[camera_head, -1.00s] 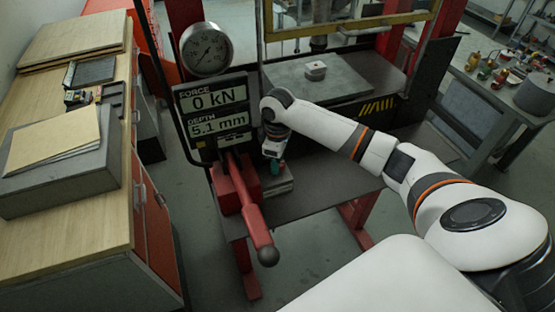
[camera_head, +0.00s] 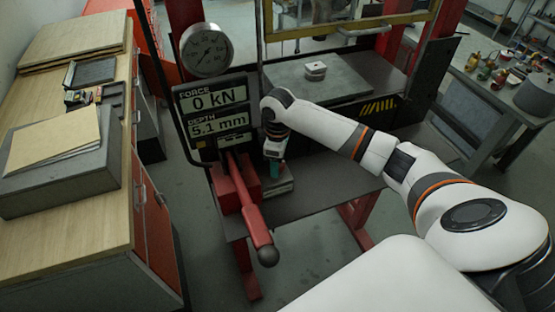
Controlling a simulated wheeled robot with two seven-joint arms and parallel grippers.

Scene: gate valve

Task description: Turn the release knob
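My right gripper (camera_head: 274,158) points down beside the red pump block (camera_head: 246,188) of the press, just right of the red lever. A small teal part (camera_head: 275,168) shows at its tips; I cannot tell whether it is the release knob or part of the gripper. The fingers are too small and covered to tell whether they are open or shut. No release knob shows clearly elsewhere. The display (camera_head: 214,112) reads force 0 kN and depth 5.1 mm. My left gripper is not in view.
The red pump lever (camera_head: 252,215) slants toward me, left of my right gripper. A dial gauge (camera_head: 206,50) stands above the display. A small grey workpiece (camera_head: 316,70) sits on the press bed (camera_head: 350,88). A wooden bench (camera_head: 92,235) is at the left.

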